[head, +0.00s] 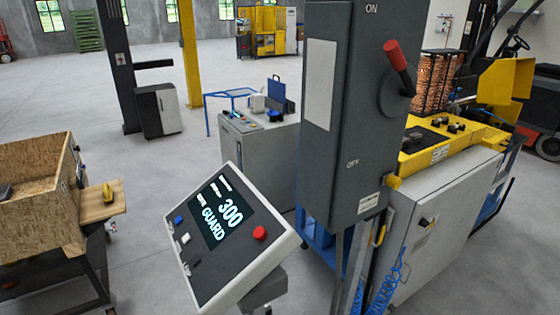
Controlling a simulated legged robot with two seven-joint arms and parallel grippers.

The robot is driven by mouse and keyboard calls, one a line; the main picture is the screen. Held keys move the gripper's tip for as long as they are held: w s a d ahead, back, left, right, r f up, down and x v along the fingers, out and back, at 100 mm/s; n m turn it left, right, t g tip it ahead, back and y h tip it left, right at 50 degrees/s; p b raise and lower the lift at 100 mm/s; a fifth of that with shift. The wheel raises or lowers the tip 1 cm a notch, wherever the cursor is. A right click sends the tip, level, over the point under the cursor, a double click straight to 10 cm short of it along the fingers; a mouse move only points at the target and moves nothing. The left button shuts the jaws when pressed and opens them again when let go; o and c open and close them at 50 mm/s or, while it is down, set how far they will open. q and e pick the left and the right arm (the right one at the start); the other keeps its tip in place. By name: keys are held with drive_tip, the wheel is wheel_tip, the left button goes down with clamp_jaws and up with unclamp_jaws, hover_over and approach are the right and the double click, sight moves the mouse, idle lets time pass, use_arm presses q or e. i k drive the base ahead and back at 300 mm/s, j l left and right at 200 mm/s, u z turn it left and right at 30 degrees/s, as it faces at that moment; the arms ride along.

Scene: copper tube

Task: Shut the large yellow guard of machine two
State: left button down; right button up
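A yellow angled panel (508,80) stands up at the right, behind the yellow-topped machine (432,145). It looks like a raised guard, but I cannot tell for sure that it belongs to machine two. A tilted control panel (232,238) in front has a screen reading "300" and "GUARD", with a red button (260,233) on its right. Neither of my grippers is in view.
A tall grey switch box (345,120) with a red-tipped lever (398,56) near ON blocks part of the view. A wooden crate (40,210) on a cart is at the left. A grey cabinet (156,110) stands behind. Open floor (130,190) lies between.

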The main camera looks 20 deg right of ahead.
sight(506, 79)
drive_tip(key=i+l+z, duration=0.1)
drive_tip(key=l+z, duration=0.2)
drive_tip(key=i+l+z, duration=0.1)
drive_tip(key=l+z, duration=0.15)
drive_tip(key=l, duration=0.15)
drive_tip(key=i+l+z, duration=0.15)
drive_tip(key=l+z, duration=0.15)
drive_tip(key=i+l+z, duration=0.15)
drive_tip(key=l+z, duration=0.15)
drive_tip(key=i+l+z, duration=0.85)
drive_tip(key=i+z, duration=0.2)
drive_tip(key=i, duration=0.15)
drive_tip(key=i+z, duration=0.35)
drive_tip(key=i+l, duration=0.05)
